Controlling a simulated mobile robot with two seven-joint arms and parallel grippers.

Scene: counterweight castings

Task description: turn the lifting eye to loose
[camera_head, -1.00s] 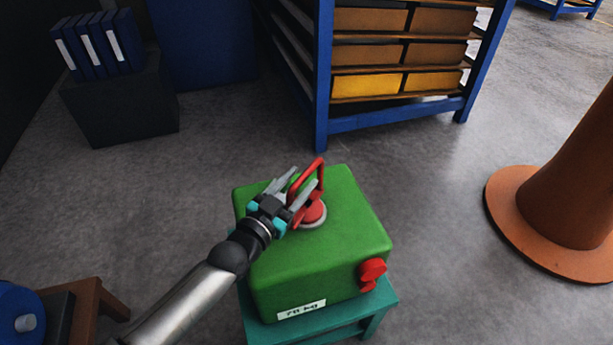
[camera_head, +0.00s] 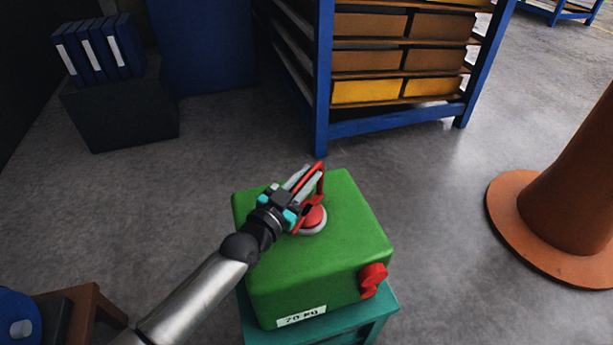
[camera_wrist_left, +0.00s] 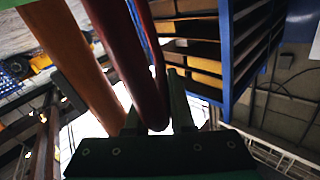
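The lifting eye (camera_head: 320,182) is a red upright loop on a round red base with a pale ring. It stands on top of a green casting (camera_head: 350,225) with a weight label on its front. My left gripper (camera_head: 305,180) is at the loop, reaching in from the left, with its fingers close together on it. In the left wrist view the dark red bar of the lifting eye (camera_wrist_left: 154,105) fills the gap between the two fingers. The gripper hides part of the loop. My right gripper is in neither view.
The casting sits on a teal stand (camera_head: 345,326) and has a red knob (camera_head: 373,279) on its right side. A blue shelf rack (camera_head: 400,122) stands behind. An orange column (camera_head: 565,200) is at the right. Grey floor lies between.

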